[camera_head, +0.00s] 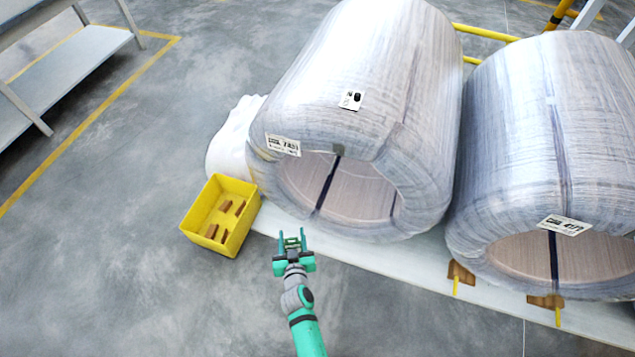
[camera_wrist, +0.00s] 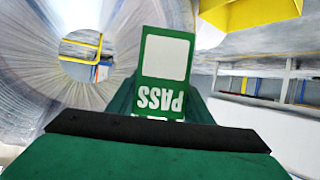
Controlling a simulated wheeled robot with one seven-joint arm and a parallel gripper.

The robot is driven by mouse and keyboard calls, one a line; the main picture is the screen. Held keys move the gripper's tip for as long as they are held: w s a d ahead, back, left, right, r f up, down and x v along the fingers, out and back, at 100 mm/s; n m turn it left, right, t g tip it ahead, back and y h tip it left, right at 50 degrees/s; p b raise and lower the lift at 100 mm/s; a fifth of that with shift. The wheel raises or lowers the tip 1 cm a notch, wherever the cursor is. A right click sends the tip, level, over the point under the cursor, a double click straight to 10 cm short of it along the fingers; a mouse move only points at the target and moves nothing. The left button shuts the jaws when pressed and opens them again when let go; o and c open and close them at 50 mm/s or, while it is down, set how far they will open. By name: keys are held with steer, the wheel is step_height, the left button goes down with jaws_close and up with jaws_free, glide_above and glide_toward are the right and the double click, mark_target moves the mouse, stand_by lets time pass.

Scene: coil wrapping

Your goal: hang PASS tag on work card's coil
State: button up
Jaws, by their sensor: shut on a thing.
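My gripper (camera_head: 292,238) is in front of the left coil, above the floor at the pallet's front edge. It is shut on the green PASS tag (camera_wrist: 165,55), which has a white panel; its lettering is upside down in the wrist view. In the head view the tag is only a small green shape between the fingers. The left wrapped coil (camera_head: 375,60) has a label (camera_head: 283,145) on its front rim and a small white piece with a black spot (camera_head: 352,99) on top. The right wrapped coil (camera_head: 545,110) has a label (camera_head: 564,225). The label numbers are too small to read surely.
A yellow bin (camera_head: 190,219) with several brown blocks stands left of my gripper. A white bundle (camera_head: 233,138) lies behind it. The coils rest on a pale platform (camera_head: 395,268), with brown blocks and yellow pegs at its front edge. The floor at lower left is clear.

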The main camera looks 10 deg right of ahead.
steer(key=w+d+r+m+g+h, duration=0.1)
steer(key=w+d+r+m+h, duration=0.2)
steer(key=d+r, duration=0.4)
steer(key=w+d+r+m+g+h, duration=0.1)
steer(key=w+d+r+m+h, duration=0.2)
steer(key=d+r, duration=0.4)
steer(key=w+d, duration=0.4)
steer(key=w, duration=0.4)
steer(key=shift+f, duration=0.15)
stand_by(0.5)
steer(key=shift+d, duration=0.15)
stand_by(0.5)
steer(key=o, duration=1.1)
